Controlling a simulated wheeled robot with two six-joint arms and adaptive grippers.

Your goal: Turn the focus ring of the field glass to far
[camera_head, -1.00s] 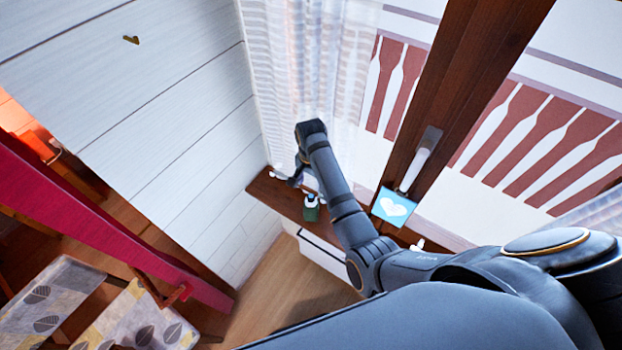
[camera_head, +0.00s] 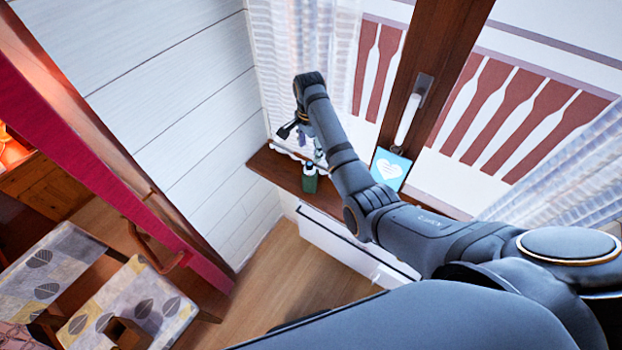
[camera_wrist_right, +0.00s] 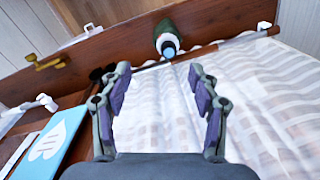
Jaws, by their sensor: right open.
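A small dark green upright object (camera_head: 310,180) with a pale collar stands on the brown window sill. In the right wrist view it shows as a green body with a white ring and a light blue end (camera_wrist_right: 169,44), beyond the fingertips. It may be the field glass, but I cannot be sure, and no focus ring can be made out. My right gripper (camera_head: 297,132) hangs above the sill, up and left of this object in the head view. Its two fingers (camera_wrist_right: 158,76) are apart with nothing between them. My left gripper is out of view.
A blue card with a white heart (camera_head: 390,168) stands on the sill, right of my right arm. A window handle (camera_head: 408,118) and a sheer curtain (camera_head: 300,50) are close by. A small brass piece (camera_wrist_right: 45,62) shows in the wrist view.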

